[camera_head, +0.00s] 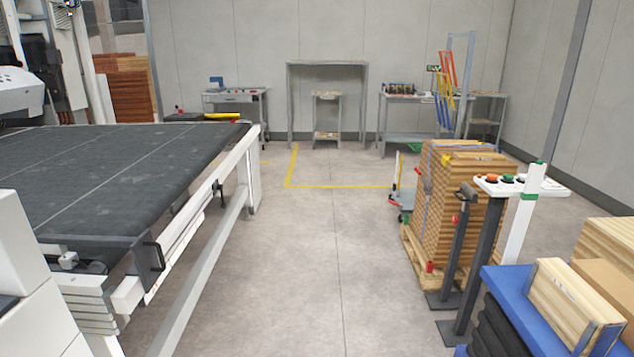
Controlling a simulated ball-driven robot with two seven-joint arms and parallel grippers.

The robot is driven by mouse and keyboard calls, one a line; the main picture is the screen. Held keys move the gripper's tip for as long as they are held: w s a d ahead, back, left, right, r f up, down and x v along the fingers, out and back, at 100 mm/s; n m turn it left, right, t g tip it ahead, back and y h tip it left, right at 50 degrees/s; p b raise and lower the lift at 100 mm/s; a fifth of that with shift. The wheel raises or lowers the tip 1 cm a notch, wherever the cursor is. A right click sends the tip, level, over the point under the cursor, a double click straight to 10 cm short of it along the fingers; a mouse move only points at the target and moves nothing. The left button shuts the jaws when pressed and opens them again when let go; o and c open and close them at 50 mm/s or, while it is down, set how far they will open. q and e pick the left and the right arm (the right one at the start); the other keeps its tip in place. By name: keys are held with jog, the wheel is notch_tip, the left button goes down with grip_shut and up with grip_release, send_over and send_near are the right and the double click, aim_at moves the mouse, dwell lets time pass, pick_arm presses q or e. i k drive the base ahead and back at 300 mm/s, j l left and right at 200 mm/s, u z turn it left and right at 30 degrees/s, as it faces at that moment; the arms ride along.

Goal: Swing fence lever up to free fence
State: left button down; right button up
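A black handle (153,256), which may be the fence lever, stands upright at the near corner of the dark conveyor belt (110,180). A dark grey bar (95,241), possibly the fence, crosses the belt's near end and meets the handle's side. I cannot tell for sure which part is the lever or whether it is locked. Neither of my grippers is in view.
A pale side rail (215,250) runs along the conveyor. The concrete floor (330,260) in the middle is clear. At right are a pallet stack of boards (465,205), a button panel (510,186) on a post, and a blue-topped stand (510,290) holding wood pieces.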

aim_at(219, 186)
jog(key=i, duration=2.4)
jog(key=i+u, duration=0.15)
jog(key=i, duration=0.15)
